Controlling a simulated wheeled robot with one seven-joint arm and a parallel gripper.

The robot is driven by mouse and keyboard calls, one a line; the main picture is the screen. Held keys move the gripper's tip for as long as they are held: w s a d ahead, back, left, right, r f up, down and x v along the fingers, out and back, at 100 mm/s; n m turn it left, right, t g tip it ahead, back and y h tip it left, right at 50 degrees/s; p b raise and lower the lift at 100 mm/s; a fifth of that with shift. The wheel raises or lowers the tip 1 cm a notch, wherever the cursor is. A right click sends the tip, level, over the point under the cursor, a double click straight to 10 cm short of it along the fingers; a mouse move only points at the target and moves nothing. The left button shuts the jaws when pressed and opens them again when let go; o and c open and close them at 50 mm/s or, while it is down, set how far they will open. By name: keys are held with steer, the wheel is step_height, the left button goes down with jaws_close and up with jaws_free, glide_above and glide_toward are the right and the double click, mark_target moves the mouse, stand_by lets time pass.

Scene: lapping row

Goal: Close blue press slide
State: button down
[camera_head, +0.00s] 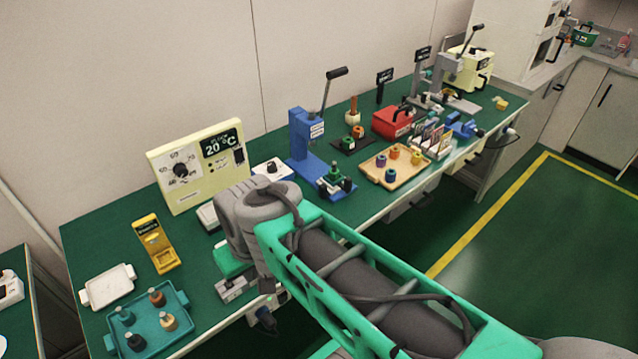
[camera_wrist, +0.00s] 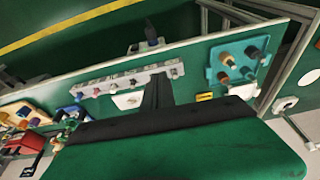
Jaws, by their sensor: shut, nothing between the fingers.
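The blue press (camera_head: 299,135) stands on the green bench, its black-knobbed lever (camera_head: 336,74) raised. Its slide (camera_head: 334,186), with a green fixture on top, lies at the front end of the blue base, toward the bench's front edge, away from the column. In the wrist view, blue and green parts at the left, probably this slide (camera_wrist: 74,114), are partly cut off by my green housing. My gripper (camera_wrist: 158,84) is shut and empty, pointing at the bench's front edge.
A wooden tray (camera_head: 373,175) of coloured pieces and a red box (camera_head: 388,122) stand right of the press. A dial panel (camera_head: 165,170), yellow stand (camera_head: 160,250) and teal tray (camera_head: 178,298) are left. A socket strip (camera_wrist: 115,84) runs along the bench edge.

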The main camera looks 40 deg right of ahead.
steer(key=w+d+f+m+y+b, duration=0.25)
steer(key=d+f+m, duration=0.25)
steer(key=d+f, duration=0.7)
steer(key=s+d+f+m+t+b, duration=0.2)
steer(key=d+f+m, duration=0.25)
steer(key=d, duration=0.25)
steer(key=s+d+f+m+t+b, duration=0.1)
steer(key=s+d+f+m, duration=0.15)
steer(key=d+f, duration=0.35)
steer(key=m+t+h, duration=0.2)
steer(key=m+t, duration=0.4)
steer(key=t, duration=0.2)
glide_toward(325, 191)
steer(key=x, duration=0.6)
steer(key=shift+w+f, duration=0.1)
steer(key=shift+w, duration=0.15)
